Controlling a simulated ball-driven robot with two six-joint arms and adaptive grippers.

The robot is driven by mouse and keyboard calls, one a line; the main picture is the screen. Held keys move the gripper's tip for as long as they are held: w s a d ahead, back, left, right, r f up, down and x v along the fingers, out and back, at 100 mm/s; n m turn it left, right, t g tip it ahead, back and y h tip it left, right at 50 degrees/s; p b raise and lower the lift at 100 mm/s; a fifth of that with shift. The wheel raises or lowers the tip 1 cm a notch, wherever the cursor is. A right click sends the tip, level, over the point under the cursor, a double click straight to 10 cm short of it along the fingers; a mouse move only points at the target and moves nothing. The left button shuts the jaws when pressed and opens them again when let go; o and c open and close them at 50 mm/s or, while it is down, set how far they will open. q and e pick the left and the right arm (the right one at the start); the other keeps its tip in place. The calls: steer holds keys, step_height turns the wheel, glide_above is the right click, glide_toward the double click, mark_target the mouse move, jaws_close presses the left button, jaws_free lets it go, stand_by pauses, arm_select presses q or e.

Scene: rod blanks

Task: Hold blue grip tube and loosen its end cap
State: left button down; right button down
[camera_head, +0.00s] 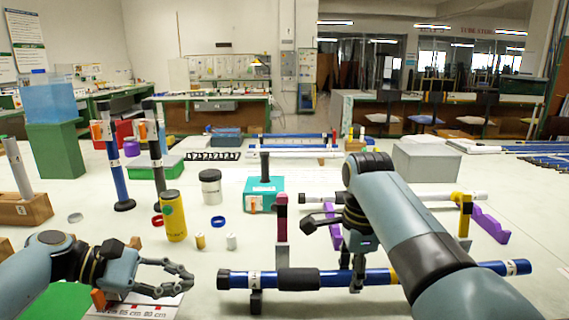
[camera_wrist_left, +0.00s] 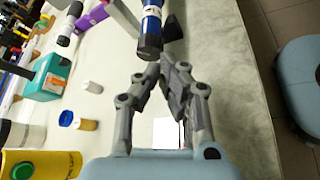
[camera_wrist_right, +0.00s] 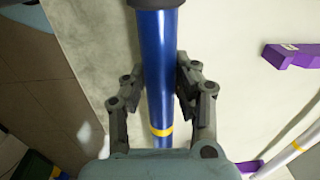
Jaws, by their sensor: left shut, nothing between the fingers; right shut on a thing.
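The blue grip tube (camera_head: 325,279) lies level across the front of the table, with a black grip sleeve (camera_head: 297,279) and yellow bands. Its dark end cap (camera_head: 223,280) is at the left end and also shows in the left wrist view (camera_wrist_left: 150,52). My right gripper (camera_head: 357,275) is shut on the tube, right of the sleeve; the right wrist view shows the blue tube (camera_wrist_right: 159,70) between its fingers. My left gripper (camera_head: 188,281) is shut and empty, left of the cap and apart from it. In the left wrist view its fingertips (camera_wrist_left: 162,70) meet just below the cap.
A yellow canister (camera_head: 174,218), a white jar (camera_head: 210,187) and small cylinders (camera_head: 231,241) stand behind my left gripper. A teal box (camera_head: 262,193), a pink-and-black post (camera_head: 282,220) and a white tube (camera_head: 415,196) are behind the blue tube. A printed sheet (camera_head: 140,306) lies under my left gripper.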

mark_target(234, 272)
arm_select(q)
steer(key=shift+d, duration=2.45)
steer(key=shift+w+f, duration=0.2)
steer(key=shift+w, duration=0.2)
steer(key=shift+w+r, duration=0.15)
steer(key=shift+r, duration=0.05)
steer(key=shift+w+r, duration=0.25)
steer(key=shift+w, duration=0.1)
steer(key=shift+w+r, duration=0.15)
steer(key=shift+w, duration=0.3)
steer(key=shift+r, duration=0.35)
steer(key=shift+a+f, duration=0.1)
steer(key=shift+a, duration=2.95)
